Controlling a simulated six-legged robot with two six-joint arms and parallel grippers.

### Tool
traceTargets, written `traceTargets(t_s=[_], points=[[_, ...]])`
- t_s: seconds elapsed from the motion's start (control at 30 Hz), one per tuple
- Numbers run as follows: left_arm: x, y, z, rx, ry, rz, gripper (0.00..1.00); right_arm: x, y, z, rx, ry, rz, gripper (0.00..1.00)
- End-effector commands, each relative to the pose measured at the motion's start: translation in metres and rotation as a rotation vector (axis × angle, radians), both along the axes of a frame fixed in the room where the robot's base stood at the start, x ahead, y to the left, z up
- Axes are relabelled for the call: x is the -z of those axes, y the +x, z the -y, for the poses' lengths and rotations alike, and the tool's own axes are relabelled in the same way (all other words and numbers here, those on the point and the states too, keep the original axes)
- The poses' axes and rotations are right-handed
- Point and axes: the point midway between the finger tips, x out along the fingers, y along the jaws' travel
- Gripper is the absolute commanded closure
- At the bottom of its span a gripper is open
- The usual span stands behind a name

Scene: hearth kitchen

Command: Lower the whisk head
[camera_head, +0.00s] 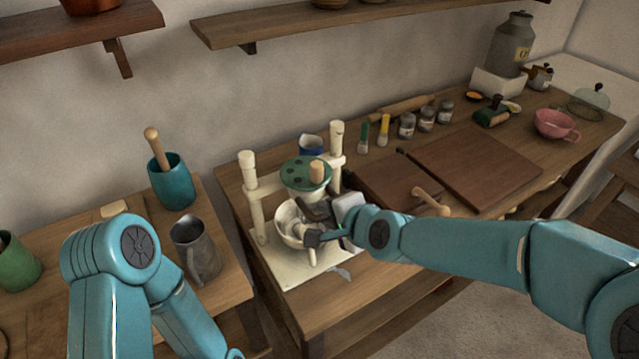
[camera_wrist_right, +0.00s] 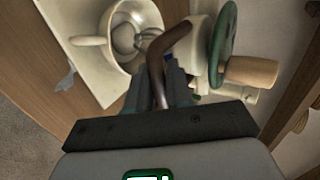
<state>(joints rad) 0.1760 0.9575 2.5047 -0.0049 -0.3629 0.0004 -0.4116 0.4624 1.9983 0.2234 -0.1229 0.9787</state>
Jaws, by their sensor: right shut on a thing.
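The mixing stand has two cream posts (camera_head: 250,180) on a pale base (camera_head: 290,271), with a green disc (camera_head: 305,178) and wooden knob (camera_head: 317,171) at the top. A cream bowl (camera_head: 286,232) stands under it. In the right wrist view the wire whisk head (camera_wrist_right: 127,37) is in the bowl's mouth (camera_wrist_right: 112,50), beside a curved brown lever (camera_wrist_right: 170,48). My right gripper (camera_wrist_right: 166,97) is shut on the lever. In the head view it is at the stand's right side and partly hides it. Only my left arm's links show; its gripper is out of view.
To the left are a teal pot with a pestle (camera_head: 172,182), a grey mug (camera_head: 197,248) and a green cup (camera_head: 17,262). To the right are brown boards (camera_head: 475,168), several jars (camera_head: 407,125) and a pink cup (camera_head: 553,124). A shelf (camera_head: 300,24) hangs above.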

Motion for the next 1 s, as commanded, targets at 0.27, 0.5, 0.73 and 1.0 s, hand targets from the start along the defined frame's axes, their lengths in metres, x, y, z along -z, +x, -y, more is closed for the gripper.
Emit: traceTargets(t_s=[0.27,0.5,0.73,1.0], points=[[0.017,0.0,0.0,0.0,0.0,0.0,0.66,0.019,-0.002,-0.001,-0.006,-0.004,-0.007,1.0],[0.029,0.0,0.0,0.0,0.0,0.0,0.66,0.03,-0.002,-0.001,-0.006,-0.005,-0.006,1.0],[0.04,0.0,0.0,0.0,0.0,0.0,0.66,0.041,-0.003,-0.001,-0.007,-0.005,-0.007,1.0],[0.044,0.0,0.0,0.0,0.0,0.0,0.66,0.044,-0.002,-0.001,-0.005,-0.004,-0.005,0.53]])
